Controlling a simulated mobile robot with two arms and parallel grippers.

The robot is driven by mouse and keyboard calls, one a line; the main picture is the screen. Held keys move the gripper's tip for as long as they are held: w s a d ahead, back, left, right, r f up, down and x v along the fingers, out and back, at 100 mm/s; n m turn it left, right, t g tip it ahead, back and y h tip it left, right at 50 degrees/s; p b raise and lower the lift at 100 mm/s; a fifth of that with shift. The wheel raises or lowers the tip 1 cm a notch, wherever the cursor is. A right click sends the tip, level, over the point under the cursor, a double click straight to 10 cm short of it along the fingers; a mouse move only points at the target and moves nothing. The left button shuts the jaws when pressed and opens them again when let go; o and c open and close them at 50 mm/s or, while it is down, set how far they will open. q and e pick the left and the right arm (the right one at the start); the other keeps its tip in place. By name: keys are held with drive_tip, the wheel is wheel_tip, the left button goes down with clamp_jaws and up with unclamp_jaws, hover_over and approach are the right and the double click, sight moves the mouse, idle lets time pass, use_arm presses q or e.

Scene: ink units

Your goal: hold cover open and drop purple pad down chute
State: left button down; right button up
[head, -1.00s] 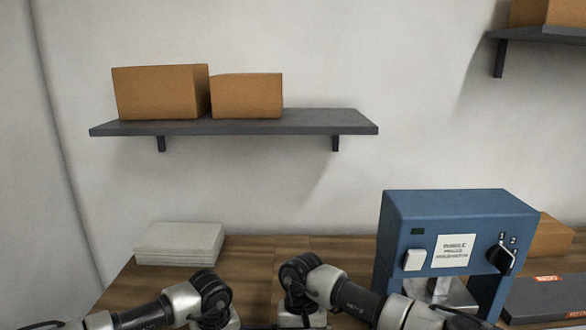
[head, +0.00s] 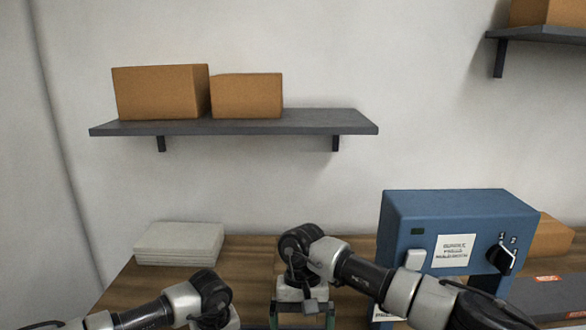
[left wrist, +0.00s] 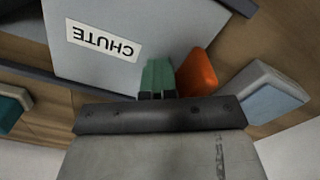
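In the left wrist view, a grey box labelled CHUTE (left wrist: 105,42) shows upside down at the upper left. My left gripper (left wrist: 157,72) has its green fingers close together and looks shut, in front of the box's edge. An orange piece (left wrist: 197,73) is right beside the fingers; I cannot tell whether they touch it or whether it belongs to the cover. In the head view, my right gripper (head: 302,318) is at the bottom middle, its green fingers spread apart and their tips cut off by the frame. No purple pad shows, and I cannot make out the cover.
A blue machine (head: 452,208) with a dial stands on the wooden table, with my right forearm in front. A pale stack (head: 180,244) lies at the table's back left. Boxes sit on a wall shelf (head: 300,122). A teal-topped object (left wrist: 12,108) shows at the wrist view's left edge.

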idle(0.4)
use_arm(q)
drive_tip(key=shift+d, duration=1.5)
wheel_tip(320, 180, up, 9)
idle(0.4)
